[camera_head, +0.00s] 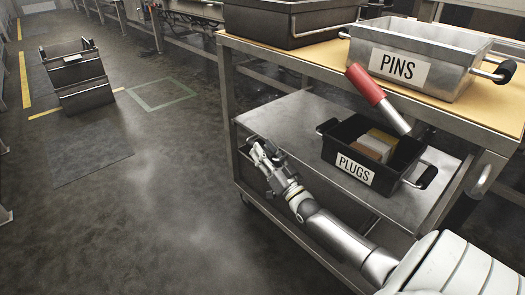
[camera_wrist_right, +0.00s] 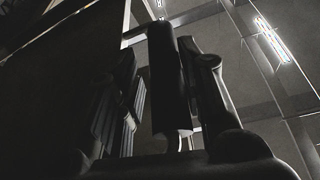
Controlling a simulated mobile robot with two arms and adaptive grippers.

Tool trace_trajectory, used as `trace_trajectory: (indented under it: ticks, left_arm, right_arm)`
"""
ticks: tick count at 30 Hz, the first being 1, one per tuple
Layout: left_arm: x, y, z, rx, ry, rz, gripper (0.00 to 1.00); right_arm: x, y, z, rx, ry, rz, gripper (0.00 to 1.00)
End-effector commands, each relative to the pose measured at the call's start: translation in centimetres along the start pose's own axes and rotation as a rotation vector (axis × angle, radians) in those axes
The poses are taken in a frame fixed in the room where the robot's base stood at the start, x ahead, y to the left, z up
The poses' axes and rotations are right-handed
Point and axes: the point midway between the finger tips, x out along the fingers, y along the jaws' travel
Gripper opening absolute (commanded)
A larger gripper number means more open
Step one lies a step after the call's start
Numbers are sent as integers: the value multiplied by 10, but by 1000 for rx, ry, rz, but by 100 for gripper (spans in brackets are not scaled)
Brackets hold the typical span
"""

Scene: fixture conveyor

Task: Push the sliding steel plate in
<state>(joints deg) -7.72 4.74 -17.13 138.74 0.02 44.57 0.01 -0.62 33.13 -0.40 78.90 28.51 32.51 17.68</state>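The flat steel plate (camera_head: 290,114) lies at the lower level of the cart, its left edge reaching toward the floor side. I take it for the sliding plate; the pictures do not show its slides. My right gripper (camera_head: 265,152) is at the plate's left front edge, fingers pointing up and left; I cannot tell whether it touches. The plate is not clear there. My left gripper is not in view.
A black PLUGS bin (camera_head: 329,157) with several blocks stands on the plate. A red-handled tool (camera_head: 366,85) leans above it. The PINS bin (camera_head: 457,50) and a dark bin (camera_head: 270,25) stand on the cart's top.

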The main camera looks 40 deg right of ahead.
Motion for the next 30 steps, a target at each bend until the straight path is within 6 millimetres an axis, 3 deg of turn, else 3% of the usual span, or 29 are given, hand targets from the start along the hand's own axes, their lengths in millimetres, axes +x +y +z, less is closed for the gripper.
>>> trace_trajectory:
  ticks: [15,21,30]
  left_arm:
    - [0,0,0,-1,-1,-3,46]
    - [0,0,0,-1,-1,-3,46]
    - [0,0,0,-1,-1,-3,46]
  right_arm:
    - [-93,1,3,1,-9,4,33]
    - [-110,1,2,0,-6,2,33]
    - [-113,0,1,0,-5,2,33]
